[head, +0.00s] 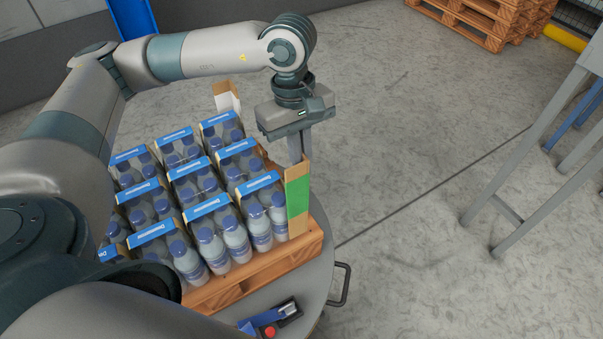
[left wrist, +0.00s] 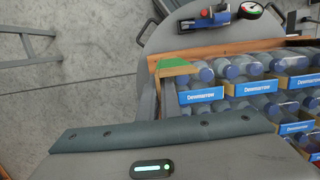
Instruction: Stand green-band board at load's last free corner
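The green-band board (head: 297,197) is a brown upright corner board with a green band. It stands at the near right corner of the load of bottle packs (head: 208,205), close beside the bottles and at the edge of the wooden pallet (head: 262,265). My left gripper (head: 300,148) points down at the board's top, its fingers close together with the board's edge between them. In the left wrist view, the green band (left wrist: 172,63) shows just beyond the fingertips. The board's foot is partly hidden there. My right gripper is not in view.
Another corner board (head: 226,97) stands at the load's far corner. The pallet rests on a round grey platform (head: 318,285) with a handle and a blue tool (head: 270,325) at its near edge. A grey metal stand (head: 535,150) is at right; the floor between is clear.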

